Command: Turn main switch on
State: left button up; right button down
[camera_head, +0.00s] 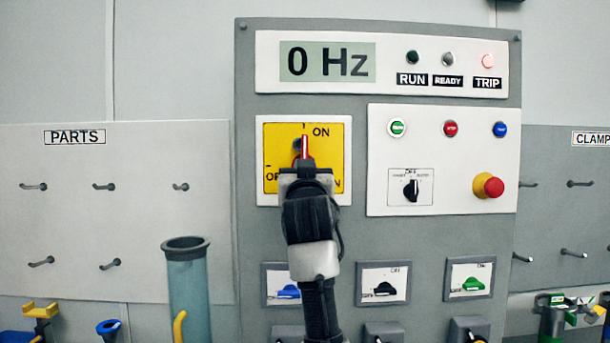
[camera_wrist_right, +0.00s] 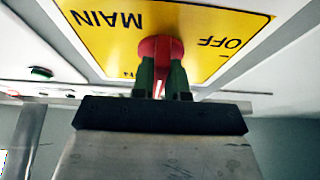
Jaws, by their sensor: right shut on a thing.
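The main switch has a yellow plate (camera_head: 331,150) with ON at the top and OFF at lower left, partly covered by my gripper. Its red handle (camera_head: 304,147) with a pale line stands about upright in the head view, pointing up toward the ON side. My right gripper (camera_head: 305,168) is in front of the plate and shut on the handle. In the right wrist view the two dark fingers of the gripper (camera_wrist_right: 161,75) close on both sides of the red knob (camera_wrist_right: 160,47), under the words MAIN and OFF on the plate (camera_wrist_right: 203,38). My left gripper is not in view.
The display (camera_head: 327,62) reads 0 Hz, and the TRIP lamp (camera_head: 487,61) glows pinkish. Right of the switch are push buttons, a black selector (camera_head: 410,189) and a red emergency stop (camera_head: 488,186). Small switches sit below. A teal tube (camera_head: 188,295) stands at lower left.

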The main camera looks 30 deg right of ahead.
jog(key=shift+f, duration=0.1)
dwell(0.3)
jog(key=c, duration=1.4)
grip_release()
jog(key=b+v, duration=0.4)
jog(key=v, duration=0.6)
jog(key=shift+s+a, duration=0.25)
jog(key=shift+s, duration=0.1)
jog(key=shift+f, duration=0.1)
